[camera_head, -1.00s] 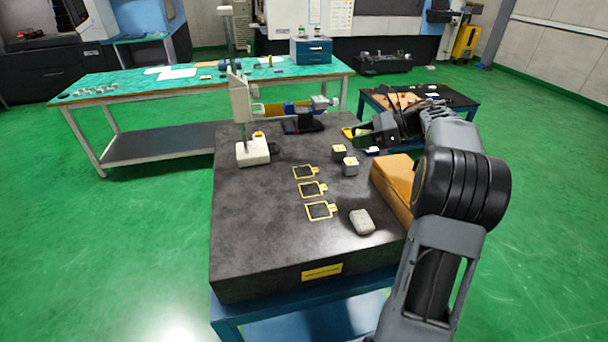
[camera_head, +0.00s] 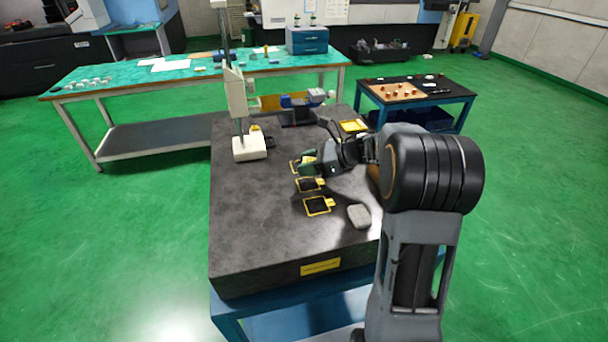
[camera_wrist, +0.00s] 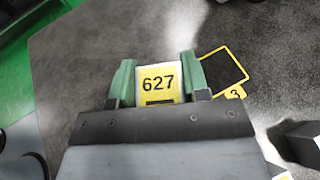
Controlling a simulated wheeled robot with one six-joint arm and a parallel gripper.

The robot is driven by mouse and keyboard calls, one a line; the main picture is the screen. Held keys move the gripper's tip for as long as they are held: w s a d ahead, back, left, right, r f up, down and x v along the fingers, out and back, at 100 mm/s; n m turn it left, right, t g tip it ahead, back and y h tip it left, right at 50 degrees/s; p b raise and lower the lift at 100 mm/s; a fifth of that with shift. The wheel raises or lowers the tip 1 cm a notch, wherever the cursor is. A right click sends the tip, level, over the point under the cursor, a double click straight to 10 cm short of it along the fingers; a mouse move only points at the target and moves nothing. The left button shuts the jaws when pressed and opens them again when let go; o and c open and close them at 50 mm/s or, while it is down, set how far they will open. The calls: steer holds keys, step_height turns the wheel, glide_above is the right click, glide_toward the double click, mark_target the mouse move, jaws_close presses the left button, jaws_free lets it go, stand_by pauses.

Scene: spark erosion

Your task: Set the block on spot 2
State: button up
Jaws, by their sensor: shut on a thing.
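My gripper (camera_wrist: 158,84) is shut on a block (camera_wrist: 158,82) with a yellow-and-white top marked 627, held between green fingers. In the head view my gripper (camera_head: 308,163) hangs over the stone plate near the farthest outlined spot (camera_head: 295,166), partly covering it. The middle spot (camera_head: 309,185) and nearest spot (camera_head: 318,206) show there as dark, empty, yellow-edged squares. In the wrist view the spot tagged 3 (camera_wrist: 225,70) is empty, just right of the held block. The block and gripper hide the plate beneath, so I cannot tell the block's height or see spot 2's tag.
The dark stone plate (camera_head: 240,215) carries a white-based stand (camera_head: 249,148) at back left and a grey rounded piece (camera_head: 358,216) at right. Another dark block (camera_wrist: 300,140) shows at the wrist view's lower right. The plate's left front is clear.

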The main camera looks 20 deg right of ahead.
mark_target(304, 184)
steer(key=f, duration=0.3)
steer(key=shift+a+p, duration=0.35)
steer(key=shift+a, duration=0.05)
steer(key=shift+f, duration=0.5)
steer(key=shift+f+b, duration=0.2)
steer(key=shift+b, duration=0.1)
steer(key=o, duration=1)
steer(key=shift+r, duration=0.1)
